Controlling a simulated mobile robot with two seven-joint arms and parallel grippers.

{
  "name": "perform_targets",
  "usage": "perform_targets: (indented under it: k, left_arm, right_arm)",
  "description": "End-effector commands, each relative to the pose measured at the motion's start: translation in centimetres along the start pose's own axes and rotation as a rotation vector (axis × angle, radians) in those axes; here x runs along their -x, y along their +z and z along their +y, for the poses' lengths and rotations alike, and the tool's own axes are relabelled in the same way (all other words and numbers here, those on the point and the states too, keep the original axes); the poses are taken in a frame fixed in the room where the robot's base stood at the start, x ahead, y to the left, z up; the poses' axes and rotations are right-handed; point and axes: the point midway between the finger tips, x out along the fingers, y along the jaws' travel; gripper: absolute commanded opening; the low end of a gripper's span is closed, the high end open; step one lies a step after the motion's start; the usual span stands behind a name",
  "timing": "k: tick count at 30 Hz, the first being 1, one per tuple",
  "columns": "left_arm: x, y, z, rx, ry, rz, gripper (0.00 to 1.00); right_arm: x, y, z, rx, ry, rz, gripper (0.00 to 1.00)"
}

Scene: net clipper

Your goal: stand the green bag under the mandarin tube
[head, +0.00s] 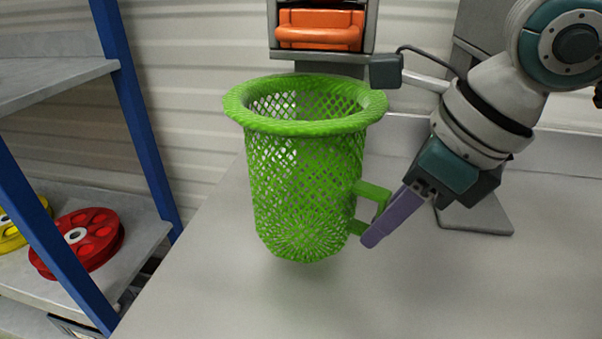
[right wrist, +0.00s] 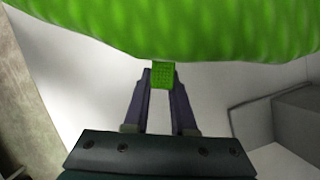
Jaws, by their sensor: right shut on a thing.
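The green bag (head: 306,168) is an open mesh basket with a thick rim and a square handle (head: 371,203) on its right side. It hangs or stands roughly upright over the grey table at the middle of the head view; whether its base touches cannot be told. My right gripper (head: 372,238) is shut on the handle, which shows between its purple fingers in the right wrist view (right wrist: 162,76). The bag's rim fills the top of that view. No mandarin tube is clearly seen. My left gripper is out of view.
A grey machine (head: 371,30) with an orange part (head: 320,29) stands behind the bag. The grey table (head: 420,295) is clear in front and to the right. At left, a blue-post shelf (head: 120,90) holds a red reel (head: 88,240) and a yellow reel (head: 12,232).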

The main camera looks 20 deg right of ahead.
Motion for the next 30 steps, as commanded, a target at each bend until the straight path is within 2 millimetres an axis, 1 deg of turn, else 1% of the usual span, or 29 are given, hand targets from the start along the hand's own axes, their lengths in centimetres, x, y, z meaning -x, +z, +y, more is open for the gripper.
perform_targets:
  k: [1,4,7,12,13,20,27,30]
  left_arm:
    - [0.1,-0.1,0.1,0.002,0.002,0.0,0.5]
    - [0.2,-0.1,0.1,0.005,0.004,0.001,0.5]
    - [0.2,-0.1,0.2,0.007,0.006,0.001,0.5]
    - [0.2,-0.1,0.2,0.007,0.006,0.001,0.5]
    - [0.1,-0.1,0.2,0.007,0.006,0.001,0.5]
    - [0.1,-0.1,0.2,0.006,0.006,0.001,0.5]
    - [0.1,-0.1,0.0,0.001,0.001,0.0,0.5]
    - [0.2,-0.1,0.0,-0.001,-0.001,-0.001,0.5]
  right_arm:
    - [-0.9,-0.8,0.1,-0.004,0.005,0.011,0.0]
    - [-2.2,-1.2,0.1,-0.004,0.003,0.008,0.0]
    - [-2.7,-1.4,0.0,-0.002,0.001,0.006,0.0]
    - [-2.7,-1.4,0.0,-0.002,0.0,0.005,0.0]
    - [-2.7,-1.4,0.0,-0.002,0.0,0.006,0.28]
    - [-2.6,-1.4,0.0,-0.002,0.001,0.005,0.53]
    - [-2.6,-1.4,0.0,-0.002,0.0,0.005,0.54]
    - [-2.0,-1.4,-0.1,-0.002,-0.001,0.004,0.54]
